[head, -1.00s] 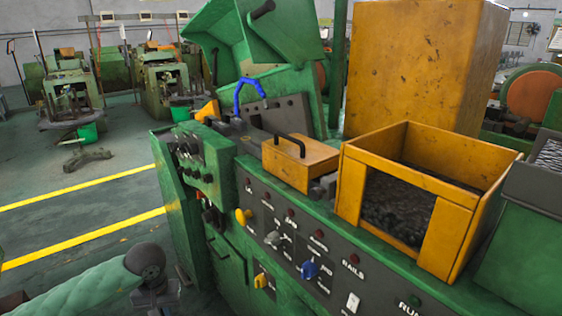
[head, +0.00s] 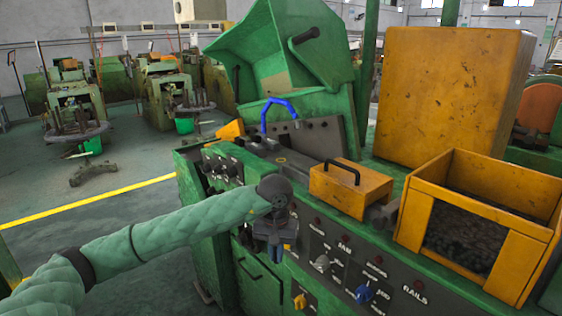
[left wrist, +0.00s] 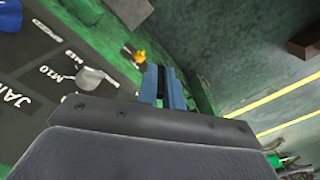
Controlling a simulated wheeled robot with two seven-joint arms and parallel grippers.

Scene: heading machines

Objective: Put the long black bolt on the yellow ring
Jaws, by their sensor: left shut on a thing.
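My left gripper (head: 276,250) hangs in front of the green machine's control panel, pointing down. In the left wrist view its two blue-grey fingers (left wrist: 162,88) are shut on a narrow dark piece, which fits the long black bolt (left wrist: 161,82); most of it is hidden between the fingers. A small yellowish ring (head: 282,160) shows on the machine's dark top, behind and above the gripper and apart from it. It is too small to make out well. My right gripper is not in view.
A yellow box with a black handle (head: 349,188) and an open yellow bin (head: 412,217) stand on the machine's top, right of the ring. A blue curved handle (head: 265,114) rises behind it. Knobs, including a blue one (head: 364,294), stick out of the panel. Open floor lies left.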

